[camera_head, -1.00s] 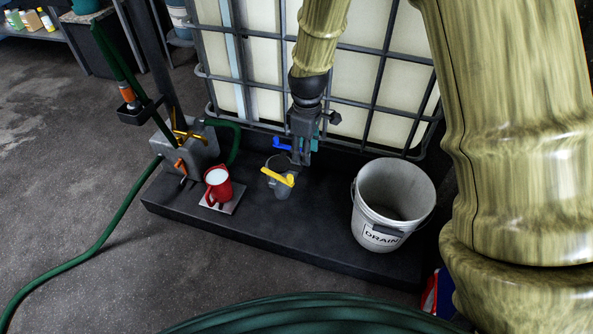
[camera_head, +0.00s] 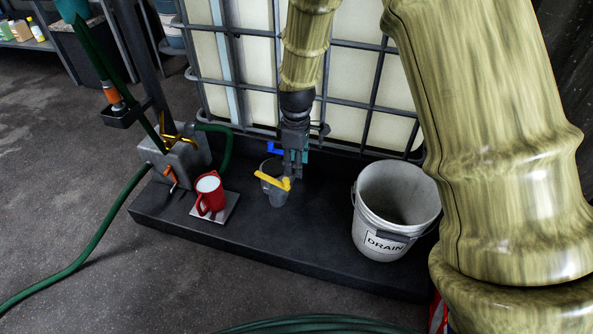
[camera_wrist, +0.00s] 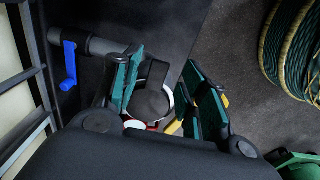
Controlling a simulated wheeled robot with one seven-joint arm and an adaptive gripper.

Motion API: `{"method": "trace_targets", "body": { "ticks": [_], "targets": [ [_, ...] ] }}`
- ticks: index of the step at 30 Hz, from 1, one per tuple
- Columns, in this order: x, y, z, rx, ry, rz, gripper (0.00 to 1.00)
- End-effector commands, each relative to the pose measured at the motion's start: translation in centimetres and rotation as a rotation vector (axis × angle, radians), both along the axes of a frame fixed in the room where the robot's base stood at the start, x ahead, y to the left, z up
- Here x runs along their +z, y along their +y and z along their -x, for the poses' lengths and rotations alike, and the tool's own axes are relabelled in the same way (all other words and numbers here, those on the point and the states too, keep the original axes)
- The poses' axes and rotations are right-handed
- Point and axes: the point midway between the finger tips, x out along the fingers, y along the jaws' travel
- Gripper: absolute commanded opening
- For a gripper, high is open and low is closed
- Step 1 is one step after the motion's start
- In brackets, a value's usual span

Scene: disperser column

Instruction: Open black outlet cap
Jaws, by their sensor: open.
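In the wrist view, a black part (camera_wrist: 152,74) with a round dark face appears between my open fingers, at the end of the grey outlet pipe (camera_wrist: 103,46); it looks like the black outlet cap. My gripper (camera_wrist: 164,58) has teal pads on either side of it; contact cannot be told. The blue valve lever (camera_wrist: 70,64) is at the left. In the head view, my gripper (camera_head: 292,170) points down at the tank front, just right of the blue lever (camera_head: 272,149) and above the grey jug (camera_head: 277,194) with its yellow handle. The cap is hidden there.
A red mug (camera_head: 209,200) stands on a scale plate left of the jug. The white DRAIN bucket (camera_head: 385,246) stands right. The caged tank (camera_head: 355,100) rises close behind. A pump with green hose (camera_head: 100,215) is at left.

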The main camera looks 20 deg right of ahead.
Motion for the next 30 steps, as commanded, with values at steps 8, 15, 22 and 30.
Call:
{"method": "trace_targets", "body": {
  "ticks": [8,15,22,30],
  "targets": [
    [-1.9,-0.1,0.0,0.000,-0.001,0.001,0.43],
    [-2.0,-0.1,0.0,0.000,-0.001,0.001,0.43],
    [-2.0,-0.1,0.0,-0.001,0.000,0.000,0.10],
    [-2.0,-0.1,0.0,-0.001,0.001,-0.001,0.00]
  ]
}}
